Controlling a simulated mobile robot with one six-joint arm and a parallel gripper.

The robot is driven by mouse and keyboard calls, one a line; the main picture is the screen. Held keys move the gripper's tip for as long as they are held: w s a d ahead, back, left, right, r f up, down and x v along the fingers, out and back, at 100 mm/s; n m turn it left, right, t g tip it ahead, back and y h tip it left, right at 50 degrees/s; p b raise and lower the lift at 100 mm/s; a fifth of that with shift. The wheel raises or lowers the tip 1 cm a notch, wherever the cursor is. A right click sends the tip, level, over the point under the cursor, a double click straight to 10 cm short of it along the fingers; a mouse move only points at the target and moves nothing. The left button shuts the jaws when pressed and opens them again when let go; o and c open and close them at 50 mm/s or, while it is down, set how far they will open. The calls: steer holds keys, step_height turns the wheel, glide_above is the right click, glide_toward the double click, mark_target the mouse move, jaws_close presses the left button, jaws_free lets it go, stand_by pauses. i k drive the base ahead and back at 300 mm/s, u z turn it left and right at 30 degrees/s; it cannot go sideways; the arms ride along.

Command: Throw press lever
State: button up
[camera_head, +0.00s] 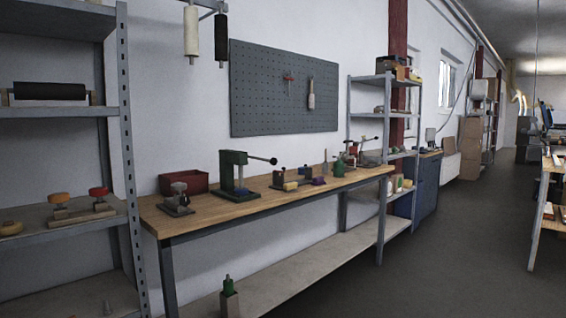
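A dark green bench press (234,172) stands on the wooden workbench, left of the bench's middle. Its lever (260,158) sticks out to the right from the top of the press, close to level, and ends in a dark round knob (273,161). Smaller devices with levers stand farther right on the bench, so I cannot tell for sure which lever is meant. My gripper is not in view.
A red bin (184,182) and a small clamp-like device (178,200) sit left of the press. A metal shelf (128,150) stands at the near left, another (417,110) beyond the bench. Grey floor (440,265) is open to the right. A pegboard (262,105) hangs behind.

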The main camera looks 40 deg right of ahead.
mark_target(274, 162)
steer(key=i, duration=0.85)
steer(key=u, duration=0.05)
